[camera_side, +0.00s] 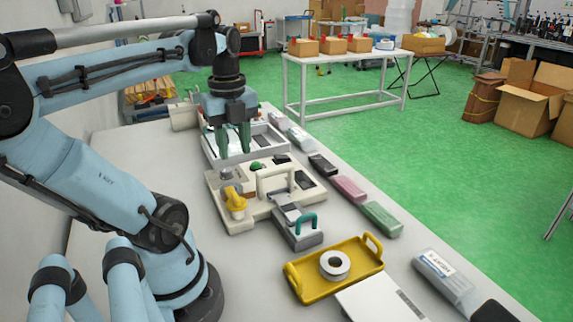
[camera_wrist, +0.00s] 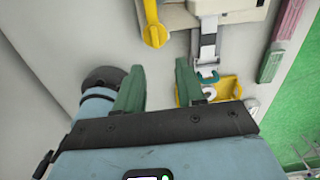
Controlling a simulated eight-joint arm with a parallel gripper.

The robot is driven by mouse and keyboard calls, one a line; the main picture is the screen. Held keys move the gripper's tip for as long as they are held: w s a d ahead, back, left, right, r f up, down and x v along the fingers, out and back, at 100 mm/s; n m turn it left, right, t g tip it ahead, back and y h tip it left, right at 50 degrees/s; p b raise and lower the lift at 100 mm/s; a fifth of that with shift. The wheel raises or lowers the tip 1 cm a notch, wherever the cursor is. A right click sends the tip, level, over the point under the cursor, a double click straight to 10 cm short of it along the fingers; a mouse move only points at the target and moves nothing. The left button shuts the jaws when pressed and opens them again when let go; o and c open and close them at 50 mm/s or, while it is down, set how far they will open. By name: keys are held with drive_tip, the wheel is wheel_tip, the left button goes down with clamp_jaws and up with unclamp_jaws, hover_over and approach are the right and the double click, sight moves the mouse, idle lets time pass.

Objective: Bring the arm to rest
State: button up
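My gripper (camera_side: 234,153) points down at the far end of the long table in the side view. Its green fingers appear in front of a white tray (camera_side: 270,147); I cannot tell the height of the gap. In the wrist view my gripper (camera_wrist: 159,72) has its two fingers wide apart, with only bare table between them. Nothing is held. My arm is raised and bent, stretching from the left of the side view towards the far end.
A cream box with a yellow handle (camera_side: 235,201), a grey latched unit (camera_side: 297,229) and a yellow tray (camera_side: 304,288) holding a white roll (camera_side: 335,265) line the table (camera_side: 243,270). Pink (camera_side: 348,189) and green (camera_side: 381,219) blocks lie along its right edge.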

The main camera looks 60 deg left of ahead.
drive_tip(key=w+d+f+n+t, duration=0.2)
drive_tip(key=w+d+n+t, duration=0.1)
drive_tip(key=w+d+n, duration=0.3)
drive_tip(key=w+d+f+n+t, duration=0.3)
drive_tip(key=w+d+n+t, duration=0.1)
drive_tip(key=d+n, duration=0.5)
drive_tip(key=shift+w+d+f+n, duration=0.2)
drive_tip(key=shift+w+n, duration=0.7)
drive_tip(key=shift+n, duration=0.3)
